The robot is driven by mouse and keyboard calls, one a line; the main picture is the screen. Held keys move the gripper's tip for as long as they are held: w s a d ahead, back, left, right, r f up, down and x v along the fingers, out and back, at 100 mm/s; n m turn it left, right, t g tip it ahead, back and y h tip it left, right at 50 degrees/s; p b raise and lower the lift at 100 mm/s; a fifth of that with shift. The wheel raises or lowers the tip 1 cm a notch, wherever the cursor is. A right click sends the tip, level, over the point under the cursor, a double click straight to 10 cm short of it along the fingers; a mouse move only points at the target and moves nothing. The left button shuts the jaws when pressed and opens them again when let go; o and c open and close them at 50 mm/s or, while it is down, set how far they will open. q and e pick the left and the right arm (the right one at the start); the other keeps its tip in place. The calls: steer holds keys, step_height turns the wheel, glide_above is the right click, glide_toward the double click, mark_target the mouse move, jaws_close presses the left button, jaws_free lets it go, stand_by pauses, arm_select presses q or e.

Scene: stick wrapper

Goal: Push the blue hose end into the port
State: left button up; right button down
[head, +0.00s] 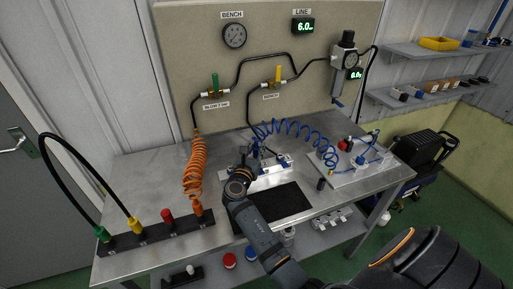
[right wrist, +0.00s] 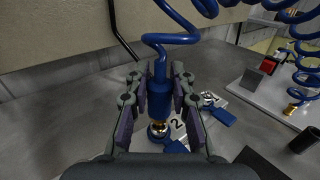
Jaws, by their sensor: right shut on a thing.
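My right gripper (head: 247,160) is over the bench by the manifold plate. In the right wrist view, the gripper (right wrist: 160,108) is shut on the blue hose end (right wrist: 159,97), which points downward with the blue coiled hose rising from its top. A brass tip shows below the hose end, directly above or touching a silver port (right wrist: 157,132) beside the number 2 label. I cannot tell whether the tip is inside the port. Another silver port (right wrist: 209,97) with a blue tag lies to the right. My left gripper is not in view.
The blue coil (head: 295,127) runs right to a white board (head: 355,171) with fittings. An orange coiled hose (head: 195,165) hangs at left, above a dark block with coloured fittings (head: 150,238). A black mat (head: 283,205) lies in front of the manifold.

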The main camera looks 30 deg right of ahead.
steer(key=shift+f+b, duration=0.45)
steer(key=shift+f, duration=0.35)
steer(key=c, duration=1.1)
jaws_free()
step_height(320, 180, up, 10)
steer(key=shift+r, duration=0.1)
